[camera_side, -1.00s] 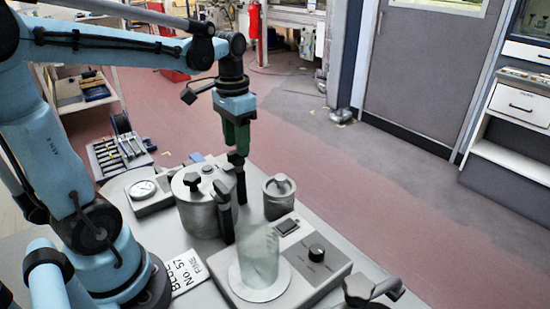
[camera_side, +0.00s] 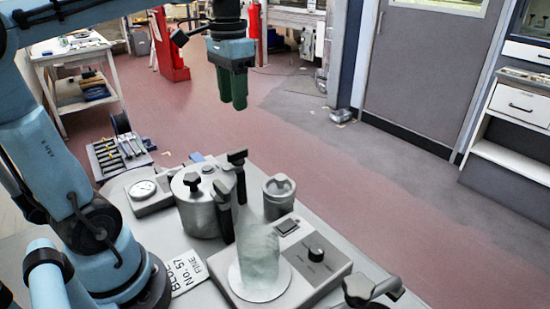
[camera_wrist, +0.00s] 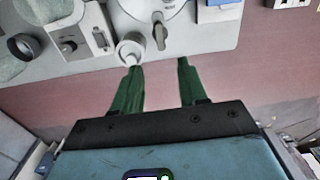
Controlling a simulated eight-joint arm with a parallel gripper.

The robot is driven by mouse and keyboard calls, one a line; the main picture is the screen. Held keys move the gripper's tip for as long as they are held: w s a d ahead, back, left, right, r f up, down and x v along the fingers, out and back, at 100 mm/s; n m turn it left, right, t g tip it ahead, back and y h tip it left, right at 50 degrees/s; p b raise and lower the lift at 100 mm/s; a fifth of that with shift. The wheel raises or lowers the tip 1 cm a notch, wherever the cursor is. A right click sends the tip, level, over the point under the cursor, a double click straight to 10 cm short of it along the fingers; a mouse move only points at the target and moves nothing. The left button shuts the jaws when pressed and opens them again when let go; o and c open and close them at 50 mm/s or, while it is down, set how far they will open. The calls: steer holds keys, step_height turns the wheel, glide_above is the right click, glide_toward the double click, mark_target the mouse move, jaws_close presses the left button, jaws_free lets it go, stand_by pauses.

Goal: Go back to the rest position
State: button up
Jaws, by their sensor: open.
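My gripper (camera_side: 233,104) has green fingers and hangs in the air above the far edge of the table, higher than everything standing there. In the wrist view its two fingers (camera_wrist: 160,65) are spread apart with nothing between them. Below it in the side view stand a lidded metal pot (camera_side: 203,210), a small lidded canister (camera_side: 278,196) and some dark upright handles (camera_side: 237,157). A cloudy glass beaker (camera_side: 259,258) stands on a round plate on a grey device with a black knob (camera_side: 316,254).
A round dial gauge (camera_side: 143,190) and a printed card (camera_side: 185,272) lie on the table. A tool tray (camera_side: 120,155) sits beyond its left corner. A white shelf table (camera_side: 75,75) and a red stand (camera_side: 170,50) are farther back. The air around my gripper is clear.

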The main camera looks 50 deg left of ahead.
steer(key=shift+d+f, duration=0.1)
steer(key=s+d+f+t, duration=0.1)
steer(key=d+f+t, duration=0.6)
steer(key=f, duration=0.5)
steer(key=d, duration=0.2)
steer(key=shift+s+d, duration=0.4)
stand_by(0.6)
